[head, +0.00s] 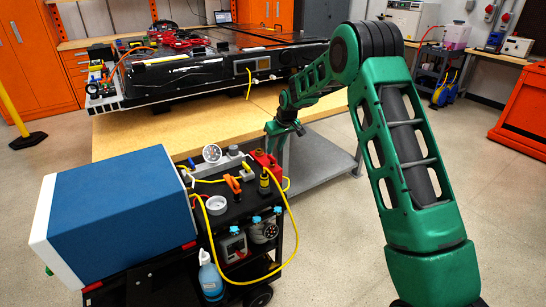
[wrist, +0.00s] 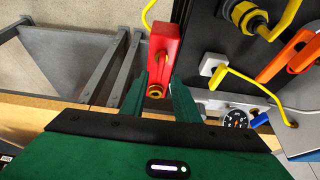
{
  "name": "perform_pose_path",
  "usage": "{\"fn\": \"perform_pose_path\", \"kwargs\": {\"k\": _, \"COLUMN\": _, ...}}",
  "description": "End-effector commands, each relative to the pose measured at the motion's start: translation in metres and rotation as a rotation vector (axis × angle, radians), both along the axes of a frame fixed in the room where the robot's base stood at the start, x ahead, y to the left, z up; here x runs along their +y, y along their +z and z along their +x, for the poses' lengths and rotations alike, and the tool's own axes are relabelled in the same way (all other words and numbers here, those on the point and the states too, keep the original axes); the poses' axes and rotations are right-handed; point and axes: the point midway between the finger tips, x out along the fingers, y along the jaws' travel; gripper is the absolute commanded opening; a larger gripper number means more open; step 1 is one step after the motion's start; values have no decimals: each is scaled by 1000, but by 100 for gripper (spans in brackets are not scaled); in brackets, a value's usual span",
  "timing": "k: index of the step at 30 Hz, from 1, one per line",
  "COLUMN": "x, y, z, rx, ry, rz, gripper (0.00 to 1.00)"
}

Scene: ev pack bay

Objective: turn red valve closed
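In the head view the red valve (head: 266,163) stands at the back right of the black cart, partly hidden among hoses and fittings. My gripper (wrist: 158,98) is open, with one green finger on each side of the brass end. I cannot tell whether either finger touches it. In the head view my gripper (head: 284,131) points down just above and behind the red valve.
The cart top (head: 235,205) holds an orange handle (head: 233,184), a pressure gauge (head: 212,153) and a looping yellow hose (head: 292,238). A blue-and-white box (head: 120,215) stands at its left. A wooden bench (head: 135,137) with a battery pack is behind.

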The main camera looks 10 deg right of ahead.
Motion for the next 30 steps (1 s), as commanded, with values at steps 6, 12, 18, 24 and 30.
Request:
{"fn": "perform_pose_path", "kwargs": {"k": 6, "x": 4, "y": -33, "z": 13, "rx": 1, "ry": 0, "rz": 0, "gripper": 28}}
{"fn": "perform_pose_path", "kwargs": {"k": 12, "x": 6, "y": -47, "z": 18, "rx": 1, "ry": 0, "rz": 0, "gripper": 28}}
{"fn": "perform_pose_path", "kwargs": {"k": 18, "x": 6, "y": -50, "z": 19, "rx": 1, "ry": -1, "rz": 0, "gripper": 28}}
{"fn": "perform_pose_path", "kwargs": {"k": 24, "x": 6, "y": -50, "z": 19, "rx": 1, "ry": -1, "rz": 0, "gripper": 14}}
{"fn": "perform_pose_path", "kwargs": {"k": 30, "x": 1, "y": -50, "z": 19, "rx": 1, "ry": -2, "rz": 0, "gripper": 0}}
